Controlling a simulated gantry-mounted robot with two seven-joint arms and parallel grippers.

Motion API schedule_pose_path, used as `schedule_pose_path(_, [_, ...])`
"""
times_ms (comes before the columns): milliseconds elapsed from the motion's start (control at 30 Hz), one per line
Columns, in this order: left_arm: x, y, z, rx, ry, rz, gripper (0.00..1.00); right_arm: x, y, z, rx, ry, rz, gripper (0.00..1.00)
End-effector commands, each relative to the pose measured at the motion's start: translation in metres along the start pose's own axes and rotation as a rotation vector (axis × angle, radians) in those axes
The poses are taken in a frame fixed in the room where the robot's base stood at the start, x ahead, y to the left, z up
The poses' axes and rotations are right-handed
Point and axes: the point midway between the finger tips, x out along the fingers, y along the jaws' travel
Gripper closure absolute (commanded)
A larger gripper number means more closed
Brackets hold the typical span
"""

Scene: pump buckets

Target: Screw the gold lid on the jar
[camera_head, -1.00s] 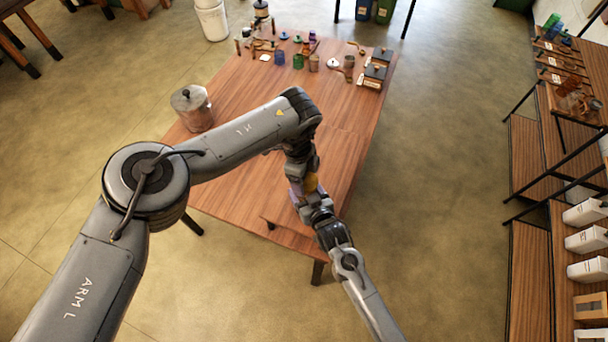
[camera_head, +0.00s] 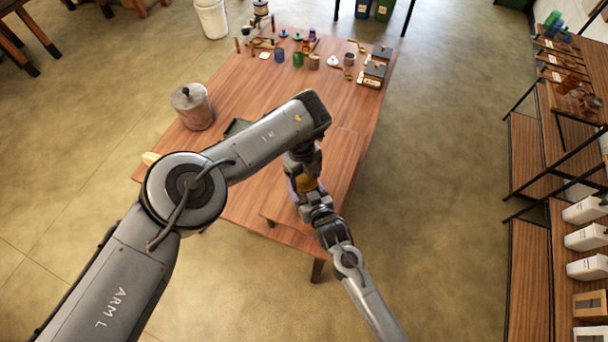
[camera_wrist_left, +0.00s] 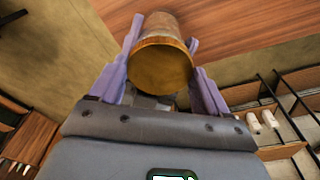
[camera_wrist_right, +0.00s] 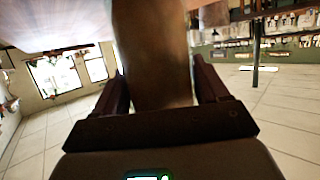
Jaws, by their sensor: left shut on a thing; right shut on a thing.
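The gold lid (camera_wrist_left: 162,67) sits between the purple fingers of my left gripper (camera_wrist_left: 165,48), which is shut on it. The brownish jar (camera_wrist_left: 160,26) shows directly beyond the lid, in line with it; I cannot tell how tightly they are seated. My right gripper (camera_wrist_right: 158,82) is shut on the jar, whose blurred brown body (camera_wrist_right: 152,45) fills the middle of the right wrist view. In the head view the gold lid (camera_head: 306,183) shows small between the two grippers, above the table's near right part, and the jar is mostly hidden there.
The wooden table (camera_head: 240,90) lies beneath my arms. A large lidded metal canister (camera_head: 193,108) stands at its left. Several small jars and lids, including a green jar (camera_head: 298,60), stand at the far end. A shelf (camera_head: 530,260) stands to the right, with clear floor between.

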Motion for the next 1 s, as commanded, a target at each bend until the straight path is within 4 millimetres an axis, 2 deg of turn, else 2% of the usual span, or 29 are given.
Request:
schedule_pose_path(200, [-0.0010,-0.0027,-0.0007,0.562,-0.005,0.071,0.52,0.0000,0.0004,0.0004,-0.001,-0.001,0.001,1.00])
schedule_pose_path(300, [-0.0009,-0.0031,-0.0012,0.745,-0.001,0.092,0.52,0.0000,0.0003,0.0005,-0.001,-0.001,0.000,1.00])
schedule_pose_path(433, [-0.0006,-0.0028,-0.0012,0.839,0.003,0.102,0.52,0.0000,0.0002,0.0006,-0.001,-0.002,0.000,1.00])
schedule_pose_path(667, [-0.0004,-0.0029,-0.0012,0.841,0.003,0.101,0.52,0.0000,0.0003,0.0006,0.000,-0.002,0.000,1.00])
schedule_pose_path(700, [-0.0004,-0.0029,-0.0012,0.840,0.003,0.101,0.22,0.0000,0.0003,0.0007,0.000,-0.002,0.000,1.00])
schedule_pose_path(833, [-0.0003,-0.0028,-0.0011,0.839,0.003,0.101,0.02,0.0000,0.0003,0.0007,0.000,-0.002,0.001,1.00])
schedule_pose_path(1000, [-0.0001,-0.0028,-0.0010,0.838,0.003,0.101,0.00,0.0000,0.0003,0.0007,0.000,-0.002,0.001,1.00])
